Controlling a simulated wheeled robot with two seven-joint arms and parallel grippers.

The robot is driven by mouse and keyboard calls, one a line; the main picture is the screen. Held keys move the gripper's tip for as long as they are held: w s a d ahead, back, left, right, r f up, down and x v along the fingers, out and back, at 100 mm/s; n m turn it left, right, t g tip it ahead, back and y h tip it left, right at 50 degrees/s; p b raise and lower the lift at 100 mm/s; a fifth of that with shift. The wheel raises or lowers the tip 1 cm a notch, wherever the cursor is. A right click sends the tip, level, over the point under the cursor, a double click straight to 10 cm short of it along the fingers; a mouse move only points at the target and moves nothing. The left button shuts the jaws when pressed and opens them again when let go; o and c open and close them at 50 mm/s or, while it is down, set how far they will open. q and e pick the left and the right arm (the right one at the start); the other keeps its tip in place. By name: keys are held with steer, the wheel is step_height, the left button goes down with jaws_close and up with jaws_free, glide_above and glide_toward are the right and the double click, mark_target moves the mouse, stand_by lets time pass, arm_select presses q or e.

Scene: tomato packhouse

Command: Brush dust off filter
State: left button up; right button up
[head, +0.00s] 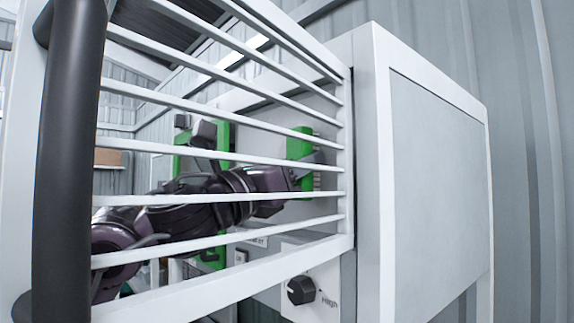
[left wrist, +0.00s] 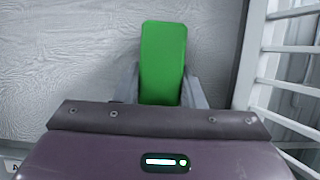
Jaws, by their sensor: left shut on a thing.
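My left gripper (head: 305,180) shows behind white slats in the head view, its arm coming in from the left. It is shut on a green brush (head: 300,146), with pale bristles just visible at its right side. In the left wrist view the green brush (left wrist: 163,62) stands between the two grey fingers (left wrist: 160,92). Behind it is a pale grey, rough-textured surface (left wrist: 75,55) that looks like the dusty filter. I cannot tell whether the bristles touch it. My right gripper is not in view.
A slatted white panel (head: 215,161) with a thick black handle (head: 68,160) stands between my head and the arm. A white-framed grey box (head: 440,170) fills the right. A black knob marked High (head: 300,290) is below. Other green parts (head: 215,258) show behind my arm.

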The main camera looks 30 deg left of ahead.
arm_select(q)
steer(key=shift+s+d, duration=0.1)
steer(key=shift+d, duration=0.1)
steer(key=shift+a+r, duration=0.1)
steer(key=shift+r, duration=0.65)
steer(key=shift+w+a, duration=0.35)
steer(key=shift+a, duration=0.3)
steer(key=w+a, duration=0.4)
steer(key=a, duration=0.5)
steer(key=shift+a, duration=0.2)
steer(key=shift+s, duration=0.1)
steer(key=shift+s+a+b, duration=0.35)
steer(key=shift+s, duration=0.55)
steer(key=shift+s+a+b, duration=0.3)
steer(key=shift+s+a, duration=0.05)
steer(key=shift+s, duration=0.55)
steer(key=shift+s+a+b, duration=0.35)
steer(key=shift+s, duration=0.55)
